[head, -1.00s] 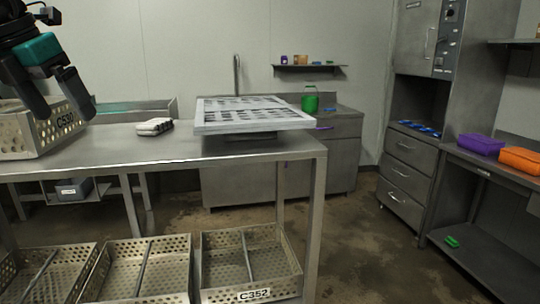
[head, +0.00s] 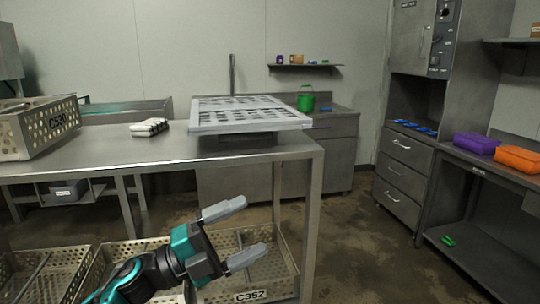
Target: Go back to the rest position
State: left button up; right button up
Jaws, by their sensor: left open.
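My left gripper (head: 246,232) shows low in the head view, in front of the steel table (head: 120,148) and below the level of its top. Its two grey fingers are spread apart, pointing right, with nothing between them. In the picture it overlaps the perforated basket labelled C352 (head: 251,296) on the lower level; I cannot tell whether it touches it. My right gripper is not in view.
On the table stand a perforated basket (head: 40,130), a white stack (head: 149,127) and a slatted grey tray (head: 248,116). Purple (head: 477,143) and orange (head: 517,159) containers sit on the right bench. The floor between table and right bench is clear.

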pick_arm(q)
jog(key=s+a+f+n+t+y, duration=0.2)
jog(key=a+f+n+t+y, duration=0.25)
jog(key=f+n+y, duration=0.4)
jog(key=s+a+f+n+t+y, duration=0.2)
jog(key=a+f+n+t+y, duration=0.25)
jog(key=f+n, duration=0.7)
jog(key=s+a+f+n+g+y, duration=0.2)
jog(key=s+f+n, duration=0.2)
jog(key=s+f, duration=0.2)
jog(key=s+a+f+n+g+y, duration=0.1)
jog(key=s+f+n+g+y, duration=0.2)
jog(key=s+f, duration=0.4)
jog(key=shift+s+a+n+g, duration=0.35)
jog(key=shift+s+n, duration=0.35)
jog(key=shift+s, duration=0.3)
